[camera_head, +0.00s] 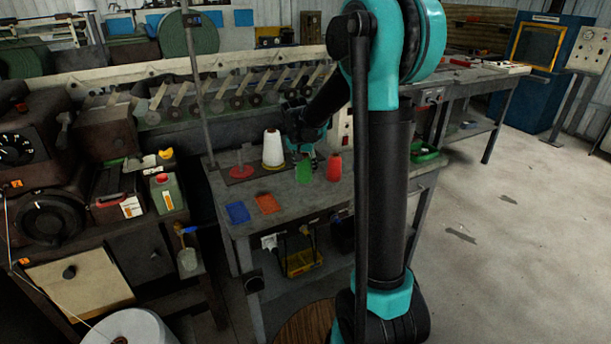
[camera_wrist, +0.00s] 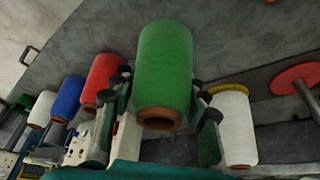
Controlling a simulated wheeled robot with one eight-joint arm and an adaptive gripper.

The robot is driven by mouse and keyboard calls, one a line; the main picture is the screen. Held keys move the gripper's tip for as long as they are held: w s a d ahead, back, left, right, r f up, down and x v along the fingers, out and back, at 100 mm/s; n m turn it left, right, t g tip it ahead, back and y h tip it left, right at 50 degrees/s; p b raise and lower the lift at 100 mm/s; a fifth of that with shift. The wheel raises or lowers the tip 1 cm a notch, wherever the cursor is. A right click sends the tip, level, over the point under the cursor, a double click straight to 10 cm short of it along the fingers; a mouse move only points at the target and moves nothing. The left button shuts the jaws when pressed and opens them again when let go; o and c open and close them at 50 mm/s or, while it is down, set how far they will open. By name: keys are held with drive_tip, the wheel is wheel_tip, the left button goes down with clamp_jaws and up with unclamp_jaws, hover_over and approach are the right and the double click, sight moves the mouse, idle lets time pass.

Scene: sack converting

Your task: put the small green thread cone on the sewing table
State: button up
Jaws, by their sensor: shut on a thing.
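The green thread cone (camera_head: 304,173) is near the middle of the grey worktable (camera_head: 330,195) in the head view. My gripper (camera_head: 305,154) reaches down over it from behind. In the wrist view the green cone (camera_wrist: 163,70) fills the middle, with its brown core end towards the camera. The fingers of my gripper (camera_wrist: 163,118) are shut on it from both sides. The cone looks upright, at or just above the table; I cannot tell whether it touches.
A white cone (camera_head: 272,150) and a red spindle disc (camera_head: 242,171) stand left of it, a red cone (camera_head: 334,167) right. The wrist view also shows a blue cone (camera_wrist: 67,98) and another white cone (camera_wrist: 41,108). Blue (camera_head: 237,212) and orange (camera_head: 268,203) patches lie in front.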

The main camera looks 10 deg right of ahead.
sight(305, 174)
drive_tip(key=shift+f, duration=2.1)
drive_tip(key=shift+f, duration=0.1)
drive_tip(key=o, duration=1.3)
drive_tip(key=v, duration=1.1)
drive_tip(key=s+d+f+n, duration=0.1)
drive_tip(key=s+f, duration=0.3)
drive_tip(key=s, duration=0.5)
drive_tip(key=s+d+f+n+y, duration=0.1)
drive_tip(key=s+d+f+n, duration=0.1)
drive_tip(key=s+f, duration=0.3)
drive_tip(key=s+d+f+n+y, duration=0.1)
drive_tip(key=s+f, duration=0.3)
drive_tip(key=s, duration=1)
drive_tip(key=shift+d+f+n, duration=0.25)
drive_tip(key=shift+d+n, duration=0.35)
drive_tip(key=shift+n, duration=0.1)
